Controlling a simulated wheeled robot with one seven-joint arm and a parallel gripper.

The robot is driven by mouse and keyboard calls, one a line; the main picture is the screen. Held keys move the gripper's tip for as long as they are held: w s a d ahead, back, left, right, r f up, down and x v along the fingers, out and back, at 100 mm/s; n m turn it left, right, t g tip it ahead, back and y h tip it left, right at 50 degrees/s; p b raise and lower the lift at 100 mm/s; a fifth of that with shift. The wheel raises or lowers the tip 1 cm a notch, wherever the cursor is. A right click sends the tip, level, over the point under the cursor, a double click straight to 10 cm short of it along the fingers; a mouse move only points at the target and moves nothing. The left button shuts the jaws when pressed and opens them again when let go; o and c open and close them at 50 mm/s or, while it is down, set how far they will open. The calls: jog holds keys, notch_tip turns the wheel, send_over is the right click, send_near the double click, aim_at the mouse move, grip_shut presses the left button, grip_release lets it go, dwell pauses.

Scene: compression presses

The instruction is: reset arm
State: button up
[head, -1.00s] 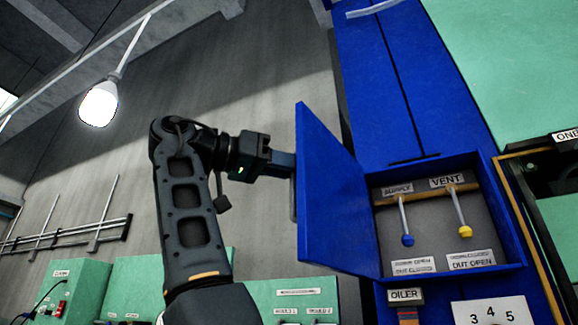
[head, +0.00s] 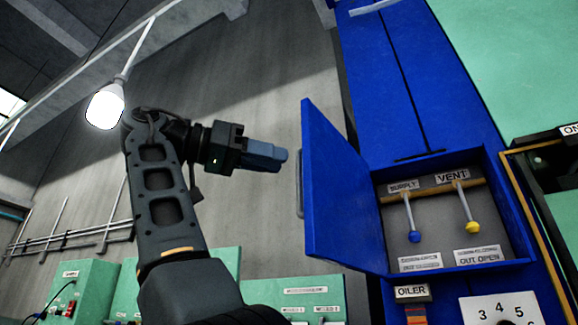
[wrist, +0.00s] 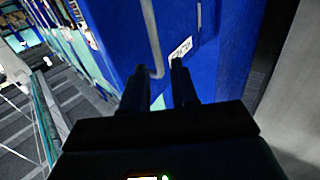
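My gripper (head: 268,157) is at the left of the blue door in the head view, pointing right, with a clear gap between its tips and the door. In the wrist view its two dark fingers (wrist: 160,85) stand apart with nothing between them. The blue cabinet door (head: 338,190) hangs open to the left. Its grey handle (head: 299,186) is on the outer side, free of the fingers; the handle also shows in the wrist view (wrist: 152,38).
Inside the open blue cabinet are a blue-tipped SUPPLY lever (head: 413,235) and a yellow-tipped VENT lever (head: 472,226). A lit lamp (head: 105,107) hangs close to my arm's upper left. Green machine boxes (head: 80,285) stand below. A grey wall is behind.

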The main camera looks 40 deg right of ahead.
jog(key=shift+v, duration=1.05)
jog(key=shift+w, duration=0.1)
